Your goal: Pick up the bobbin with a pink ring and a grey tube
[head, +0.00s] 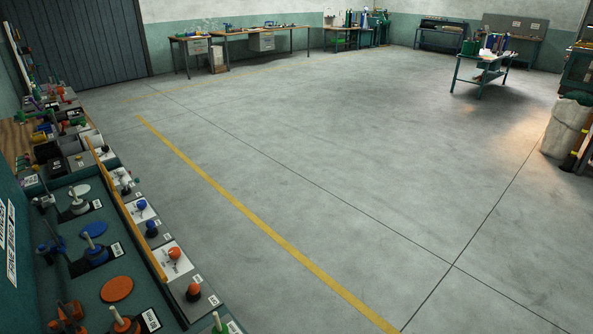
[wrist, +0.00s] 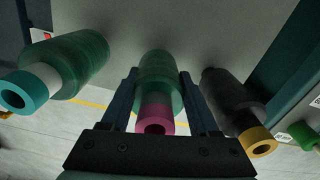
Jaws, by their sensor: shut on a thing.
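In the wrist view a bobbin with a pink ring (wrist: 154,116) and a green wound body sits between the two fingers of my gripper (wrist: 159,76). The fingers lie along both sides of it and are shut on it. Its pink end faces the camera, with a dark hole in the middle. My gripper does not show in the head view, and I cannot pick out this bobbin there.
In the wrist view a green bobbin with a teal ring (wrist: 22,92) is close on the left, and a dark bobbin with a yellow ring (wrist: 257,142) close on the right. The head view shows a cluttered bench (head: 135,235) at left and wide clear floor.

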